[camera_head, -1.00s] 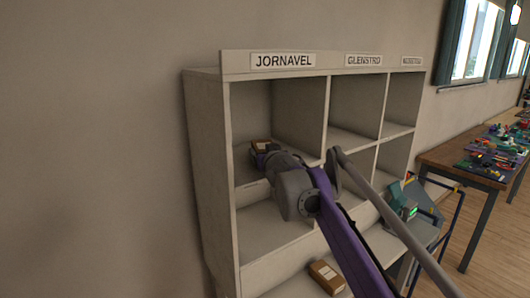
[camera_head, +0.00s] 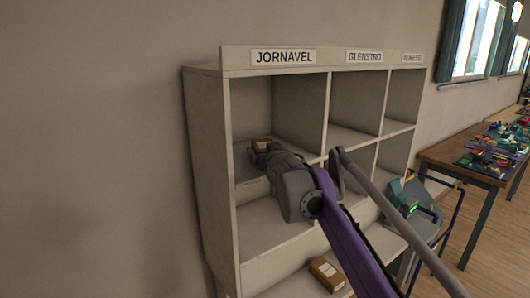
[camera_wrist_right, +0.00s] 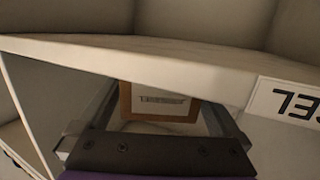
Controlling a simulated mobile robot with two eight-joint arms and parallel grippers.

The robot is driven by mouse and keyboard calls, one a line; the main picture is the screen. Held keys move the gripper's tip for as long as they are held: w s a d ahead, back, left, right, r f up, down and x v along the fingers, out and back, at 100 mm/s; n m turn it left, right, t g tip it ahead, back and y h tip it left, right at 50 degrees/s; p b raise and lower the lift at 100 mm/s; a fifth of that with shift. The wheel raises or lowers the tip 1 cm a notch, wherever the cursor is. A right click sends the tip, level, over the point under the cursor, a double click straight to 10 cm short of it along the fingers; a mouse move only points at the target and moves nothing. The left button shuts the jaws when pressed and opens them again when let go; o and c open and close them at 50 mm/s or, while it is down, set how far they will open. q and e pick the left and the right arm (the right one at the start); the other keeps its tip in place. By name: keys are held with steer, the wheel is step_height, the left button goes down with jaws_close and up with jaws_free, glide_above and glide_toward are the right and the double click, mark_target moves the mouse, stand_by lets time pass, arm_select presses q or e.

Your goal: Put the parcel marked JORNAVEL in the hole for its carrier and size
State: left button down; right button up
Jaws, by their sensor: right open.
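A brown parcel (camera_head: 262,141) with a pale top sits in the upper left compartment of the cubby shelf (camera_head: 207,170), under the JORNAVEL sign (camera_head: 284,57). In the right wrist view, the parcel (camera_wrist_right: 160,100) shows a white label with print too small to read. My right gripper (camera_head: 265,150) reaches into that compartment, close in front of the parcel. It is open, and its fingers (camera_wrist_right: 155,125) show on either side of the parcel in the wrist view. My arm hides part of the lower compartments. My left gripper is out of view.
The GLENSTRD sign (camera_head: 365,57) and a third sign (camera_head: 412,59) head the other columns, whose upper compartments look empty.

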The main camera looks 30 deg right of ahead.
steer(key=b+v, duration=0.1)
steer(key=v, duration=1)
